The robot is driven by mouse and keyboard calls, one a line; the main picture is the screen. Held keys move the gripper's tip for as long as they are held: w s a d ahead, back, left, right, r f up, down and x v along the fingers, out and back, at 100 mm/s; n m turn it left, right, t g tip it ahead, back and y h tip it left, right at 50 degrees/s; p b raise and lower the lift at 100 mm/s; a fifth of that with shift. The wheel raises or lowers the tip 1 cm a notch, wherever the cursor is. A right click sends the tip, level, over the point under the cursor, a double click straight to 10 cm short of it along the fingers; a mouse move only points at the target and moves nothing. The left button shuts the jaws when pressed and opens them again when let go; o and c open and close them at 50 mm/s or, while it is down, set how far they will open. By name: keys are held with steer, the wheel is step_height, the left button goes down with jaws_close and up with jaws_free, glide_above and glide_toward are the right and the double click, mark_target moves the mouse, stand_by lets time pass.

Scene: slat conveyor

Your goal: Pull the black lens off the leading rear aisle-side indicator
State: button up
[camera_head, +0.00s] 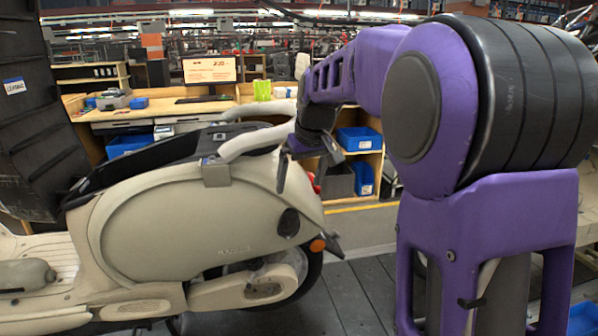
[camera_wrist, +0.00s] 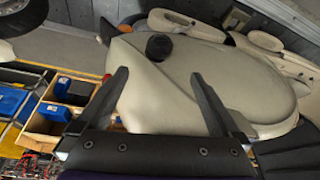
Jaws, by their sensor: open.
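A cream scooter (camera_head: 170,225) stands side-on in the head view. The round black lens (camera_head: 288,222) sits on its rear side panel, near the tail. In the wrist view the lens (camera_wrist: 159,46) shows as a dark disc on the cream panel, beyond the fingertips and roughly centred between them. My gripper (camera_wrist: 161,82) is open, with its two black fingers wide apart and only cream bodywork behind the gap. In the head view my gripper (camera_head: 306,168) hangs above the lens by the scooter's tail, apart from it.
A grey-white grab rail (camera_head: 255,142) and a black seat area top the scooter. An orange reflector (camera_head: 317,245) sits below the lens. A workbench (camera_head: 170,112) and shelves with blue bins (camera_head: 360,138) stand behind. A dark upright panel (camera_head: 35,120) is at left.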

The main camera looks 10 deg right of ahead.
mark_target(291, 218)
steer(key=b+x, duration=0.1)
steer(key=x, duration=1.3)
steer(key=shift+w+f+b, duration=0.25)
steer(key=shift+w+b, duration=0.05)
steer(key=shift+b, duration=0.1)
steer(key=c, duration=1.2)
steer(key=shift+s+d+r+b, duration=0.15)
steer(key=shift+s+b, duration=0.2)
steer(key=shift+s, duration=0.45)
steer(key=shift+s+d+f+b, duration=0.1)
steer(key=shift+s+d+b, duration=0.15)
steer(key=shift+s, duration=0.5)
stand_by(0.4)
steer(key=shift+s+d+r+b, duration=0.15)
steer(key=shift+s+b, duration=0.15)
steer(key=shift+s, duration=0.6)
